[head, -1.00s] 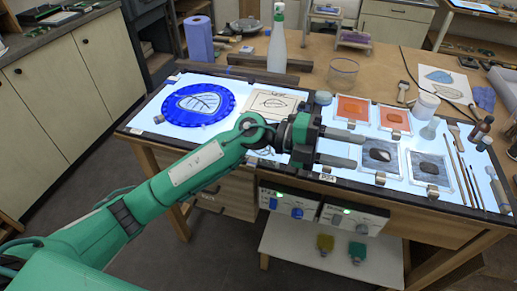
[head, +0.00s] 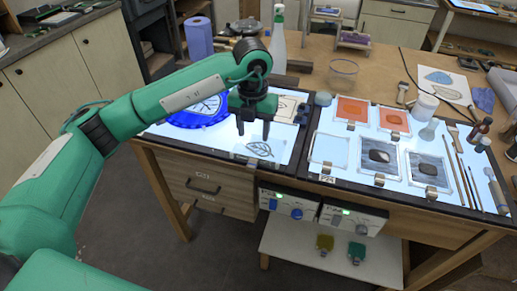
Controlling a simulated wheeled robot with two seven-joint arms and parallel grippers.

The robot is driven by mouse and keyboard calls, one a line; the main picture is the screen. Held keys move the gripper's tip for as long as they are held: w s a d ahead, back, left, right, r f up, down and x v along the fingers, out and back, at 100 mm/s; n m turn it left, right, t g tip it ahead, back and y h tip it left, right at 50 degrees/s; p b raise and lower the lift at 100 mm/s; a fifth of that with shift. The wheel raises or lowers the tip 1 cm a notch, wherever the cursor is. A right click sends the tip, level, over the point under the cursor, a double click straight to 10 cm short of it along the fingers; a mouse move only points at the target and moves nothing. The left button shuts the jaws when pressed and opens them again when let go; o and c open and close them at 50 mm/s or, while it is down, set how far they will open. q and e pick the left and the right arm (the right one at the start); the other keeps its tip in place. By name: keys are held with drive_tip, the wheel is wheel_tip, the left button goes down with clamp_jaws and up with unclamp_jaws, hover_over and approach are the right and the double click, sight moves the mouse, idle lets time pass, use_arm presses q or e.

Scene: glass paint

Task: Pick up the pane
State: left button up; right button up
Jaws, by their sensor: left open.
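My left gripper (head: 253,132) points down over the left half of the light table, its two fingers apart with nothing seen between them. Below its fingertips, a pale sheet or pane with a dark leaf outline (head: 260,150) lies near the table's front edge. On the right half lie small framed panes: two orange (head: 352,110), one clear (head: 328,152) and two grey with dark shapes (head: 428,171). Which one is the task's pane, I cannot tell. My right gripper is out of view.
A paper with a leaf drawing (head: 288,107) lies behind the gripper. A white spray bottle (head: 277,50) and a glass bowl (head: 343,70) stand at the back. A white cup (head: 424,105) and brushes (head: 462,168) are at the right. A dark strip (head: 301,148) divides the light table.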

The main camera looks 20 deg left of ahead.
use_arm(q)
drive_tip(key=p, duration=0.1)
hover_over(252, 162)
drive_tip(key=f, duration=0.5)
drive_tip(key=shift+w+d+f, duration=0.15)
drive_tip(key=shift+d+f, duration=0.05)
drive_tip(key=shift+f, duration=0.2)
drive_tip(key=shift+f+p, duration=0.25)
drive_tip(key=shift+p, duration=0.2)
drive_tip(key=f, duration=0.1)
drive_tip(key=f+p, duration=0.2)
drive_tip(key=f, duration=0.1)
drive_tip(key=shift+s+a, duration=0.15)
drive_tip(key=shift+s, duration=0.15)
drive_tip(key=shift+f, duration=0.4)
drive_tip(key=c, duration=0.9)
drive_tip(key=shift+w, duration=0.1)
clamp_jaws()
